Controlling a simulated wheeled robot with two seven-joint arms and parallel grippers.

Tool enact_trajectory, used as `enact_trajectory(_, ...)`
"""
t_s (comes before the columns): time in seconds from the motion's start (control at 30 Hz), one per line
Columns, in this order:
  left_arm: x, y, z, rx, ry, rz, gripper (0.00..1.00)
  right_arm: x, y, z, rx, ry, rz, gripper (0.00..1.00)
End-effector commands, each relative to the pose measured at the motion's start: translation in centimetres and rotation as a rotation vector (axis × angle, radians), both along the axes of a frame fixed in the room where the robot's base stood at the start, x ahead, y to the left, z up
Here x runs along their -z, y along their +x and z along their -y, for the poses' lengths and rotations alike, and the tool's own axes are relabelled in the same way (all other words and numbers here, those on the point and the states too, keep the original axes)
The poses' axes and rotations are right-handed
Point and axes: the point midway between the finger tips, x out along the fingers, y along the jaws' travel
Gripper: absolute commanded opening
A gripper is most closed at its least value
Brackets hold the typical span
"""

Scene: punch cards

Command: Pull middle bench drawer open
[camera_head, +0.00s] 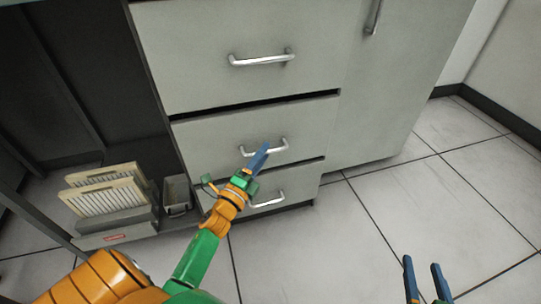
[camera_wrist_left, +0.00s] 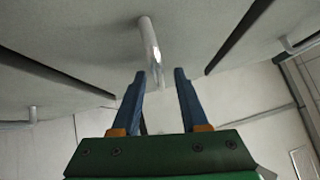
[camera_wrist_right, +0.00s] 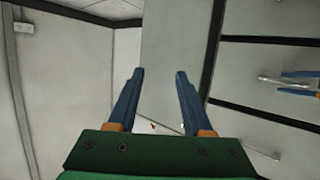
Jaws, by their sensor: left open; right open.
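The middle drawer (camera_head: 215,137) is a pale grey front with a silver bar handle (camera_head: 282,150). A dark gap runs along its top edge. My left gripper (camera_head: 265,147) is at this handle with its blue fingers open. In the left wrist view the handle (camera_wrist_left: 150,45) reaches toward the space between the fingertips (camera_wrist_left: 159,75); I cannot tell if they touch. The right wrist view shows the same handle (camera_wrist_right: 272,79) beside the left fingers. My right gripper (camera_head: 424,262) is open and empty over the floor at lower right.
The top drawer handle (camera_head: 261,59) is above and the bottom drawer handle (camera_head: 267,201) is below, partly near my arm. A tall cabinet door (camera_head: 400,80) stands to the right. Ribbed cream card holders (camera_head: 104,194) and a grey bin (camera_head: 177,194) sit at left. Tiled floor at right is clear.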

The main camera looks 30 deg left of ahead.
Motion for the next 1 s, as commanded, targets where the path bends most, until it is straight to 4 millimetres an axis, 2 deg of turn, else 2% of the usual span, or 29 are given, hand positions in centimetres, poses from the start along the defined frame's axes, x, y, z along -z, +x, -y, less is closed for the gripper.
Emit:
enact_trajectory(0.2, -0.1, 1.6, -0.1, 0.000, -0.001, -0.002, 0.44, -2.3, 0.8, -0.5, -0.009, 0.025, 0.126, 0.50)
enact_trajectory(0.43, -0.1, 1.7, -0.1, -0.001, -0.002, -0.003, 0.44, -2.5, 0.8, -0.5, -0.009, 0.027, 0.133, 0.50)
enact_trajectory(0.6, -0.1, 1.7, -0.1, -0.001, -0.002, -0.003, 0.00, -2.4, 0.8, -0.5, -0.009, 0.026, 0.132, 0.50)
enact_trajectory(1.0, -0.1, 1.7, -0.1, -0.001, -0.003, -0.003, 0.00, -2.4, 0.8, -0.5, -0.009, 0.026, 0.130, 0.50)
